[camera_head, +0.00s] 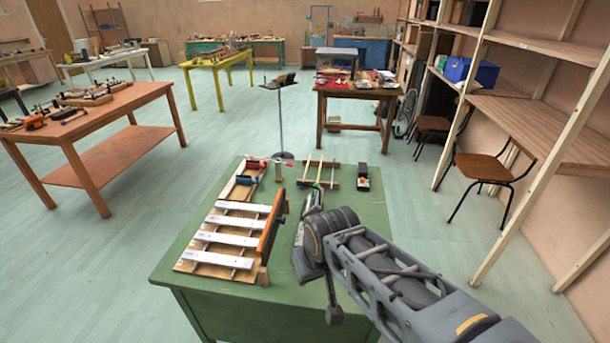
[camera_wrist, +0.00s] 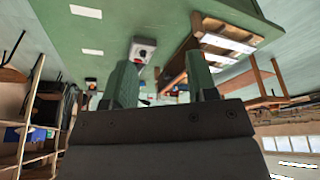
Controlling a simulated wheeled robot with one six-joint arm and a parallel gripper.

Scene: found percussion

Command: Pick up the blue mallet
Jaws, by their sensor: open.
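A blue cylindrical piece (camera_head: 247,180), which looks like the blue mallet's head, lies at the back left of the green table, by the upper end of the wooden bar instrument. Its handle is hard to make out. My gripper (camera_head: 312,201) is above the middle of the table, to the right of the blue piece and apart from it. In the wrist view my gripper (camera_wrist: 164,82) shows two green-grey fingers spread apart with nothing held between them. I cannot pick out the blue mallet clearly in the wrist view.
The bar instrument (camera_head: 232,238) fills the table's left half, with an upright wooden board (camera_head: 271,224) on its right side. A red piece (camera_head: 254,164), a wooden frame (camera_head: 320,172) and a small black box (camera_head: 362,179) sit at the back.

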